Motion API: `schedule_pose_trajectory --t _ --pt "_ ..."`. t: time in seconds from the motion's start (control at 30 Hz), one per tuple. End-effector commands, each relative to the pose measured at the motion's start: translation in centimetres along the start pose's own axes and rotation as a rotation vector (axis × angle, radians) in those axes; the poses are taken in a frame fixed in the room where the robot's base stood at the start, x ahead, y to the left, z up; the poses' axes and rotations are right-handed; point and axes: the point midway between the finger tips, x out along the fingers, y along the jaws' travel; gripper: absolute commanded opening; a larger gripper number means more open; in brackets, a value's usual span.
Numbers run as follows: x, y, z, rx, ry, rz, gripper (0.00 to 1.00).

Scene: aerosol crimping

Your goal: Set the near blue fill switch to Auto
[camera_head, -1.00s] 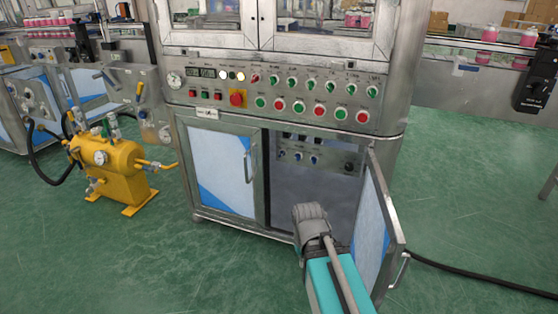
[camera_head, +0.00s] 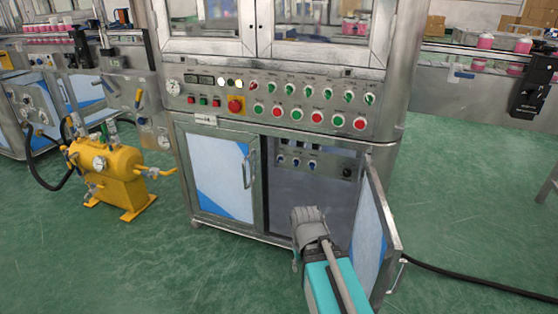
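Several small blue-knobbed switches sit in a row on a grey panel (camera_head: 328,168) inside the open lower cabinet. The left one (camera_head: 281,160), middle one (camera_head: 297,162) and right one (camera_head: 313,164) show small and blurred. I cannot read their labels or settings, nor tell which is the near fill switch. My gripper end (camera_head: 308,224) is in front of the cabinet opening, below the switches in the picture and apart from them. It is seen from behind, so its fingertips and any opening between them are hidden.
The right cabinet door (camera_head: 372,232) stands open just right of my arm. The left door (camera_head: 220,176) is shut. Above are coloured buttons and a red emergency stop (camera_head: 235,105). A yellow tank (camera_head: 110,175) stands left. A black cable (camera_head: 470,282) lies on the floor at right.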

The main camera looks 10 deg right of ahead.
Motion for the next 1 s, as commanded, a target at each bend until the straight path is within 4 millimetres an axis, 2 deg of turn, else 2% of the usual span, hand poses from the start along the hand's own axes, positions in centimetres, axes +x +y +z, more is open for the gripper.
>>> schedule_pose_trajectory --t 0.03,0.2,0.43,0.6,1.0 --pt "-1.2 0.0 0.0 0.000 0.000 0.000 0.47" --pt "-3.8 0.0 0.0 0.000 0.000 0.000 0.47" --pt "-6.6 0.0 0.0 0.000 0.000 0.000 0.47" --pt "-7.3 0.0 0.0 0.000 0.000 0.000 0.47" --pt "-7.2 0.0 0.0 0.000 0.000 0.000 0.47"
